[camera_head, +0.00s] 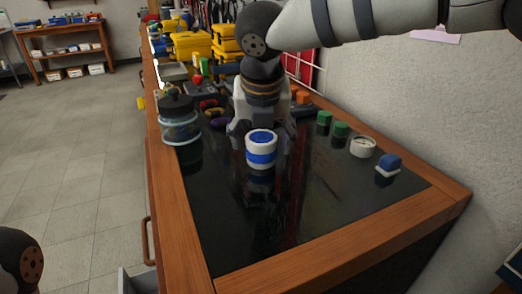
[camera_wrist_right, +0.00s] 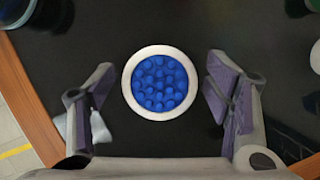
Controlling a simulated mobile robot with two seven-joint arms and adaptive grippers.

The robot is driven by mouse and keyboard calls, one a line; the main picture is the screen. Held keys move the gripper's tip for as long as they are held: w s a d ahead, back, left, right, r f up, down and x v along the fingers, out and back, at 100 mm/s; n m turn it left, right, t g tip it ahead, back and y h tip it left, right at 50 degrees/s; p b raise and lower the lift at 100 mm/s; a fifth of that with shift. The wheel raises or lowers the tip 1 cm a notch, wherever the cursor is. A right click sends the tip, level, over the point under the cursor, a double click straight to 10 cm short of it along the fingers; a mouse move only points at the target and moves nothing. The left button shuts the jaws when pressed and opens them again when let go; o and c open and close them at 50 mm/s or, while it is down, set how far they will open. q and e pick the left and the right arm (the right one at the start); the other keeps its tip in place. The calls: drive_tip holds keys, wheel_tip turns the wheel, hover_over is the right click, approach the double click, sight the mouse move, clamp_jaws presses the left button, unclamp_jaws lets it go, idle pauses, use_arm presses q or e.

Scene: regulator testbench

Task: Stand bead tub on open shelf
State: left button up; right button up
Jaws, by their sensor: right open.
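The bead tub (camera_head: 261,150) is a small white cylinder with blue bands, standing upright on the black bench top. In the right wrist view the bead tub (camera_wrist_right: 160,83) shows from above, with blue beads inside a white rim. My right gripper (camera_head: 262,140) is open, with its fingers behind and to the sides of the tub. In the right wrist view the two fingers (camera_wrist_right: 160,95) stand on either side of the tub with a gap on each side. Of my left arm only a dark rounded part shows at the lower left corner; its gripper is out of view. I cannot identify the open shelf for certain.
A glass jar with a black lid (camera_head: 179,121) stands left of the tub. Green blocks (camera_head: 341,130), a white round gauge (camera_head: 363,147) and a blue block (camera_head: 389,163) line the right side. Yellow bins (camera_head: 190,46) stand behind. The front bench top is clear. A wooden shelf unit (camera_head: 68,39) stands far left.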

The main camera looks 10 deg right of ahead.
drive_tip(key=c, duration=1.4)
drive_tip(key=shift+r, duration=0.1)
